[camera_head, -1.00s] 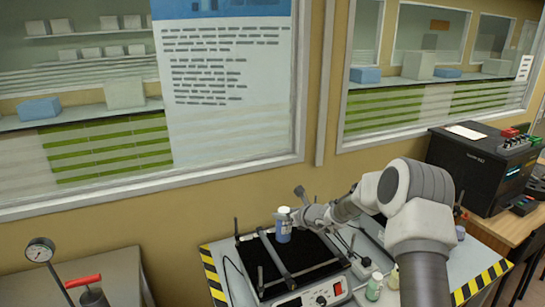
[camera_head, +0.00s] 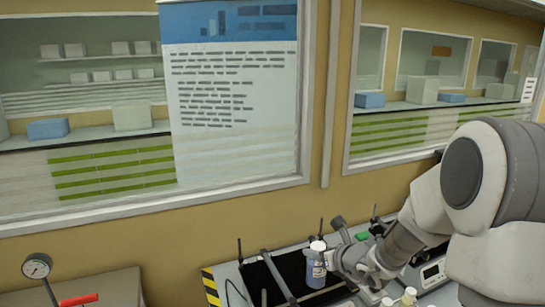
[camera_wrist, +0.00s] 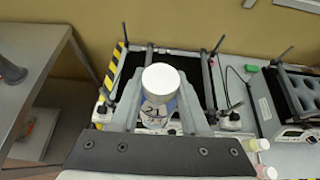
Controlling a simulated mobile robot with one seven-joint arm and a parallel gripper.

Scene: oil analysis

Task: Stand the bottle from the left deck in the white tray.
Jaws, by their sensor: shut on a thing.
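My gripper (camera_head: 337,262) is shut on a bottle (camera_head: 318,271) with a white cap, bluish body and printed label. In the wrist view the bottle (camera_wrist: 157,113) sits between the two fingers (camera_wrist: 161,118), its round cap towards the camera. The left deck (camera_head: 256,276) is a black platform with upright rods and bars. The bottle is in front of it in the head view; its height above it is hard to judge. In the wrist view the deck (camera_wrist: 128,66) lies beyond the bottle. I cannot make out the white tray in either view.
A second rod-fitted deck unit (camera_wrist: 284,92) stands to the right in the wrist view. Small capped bottles (camera_head: 408,297) stand near the front of the bench. A grey table (camera_wrist: 30,45) is at the left, with a gap before the bench. A wall with windows is behind.

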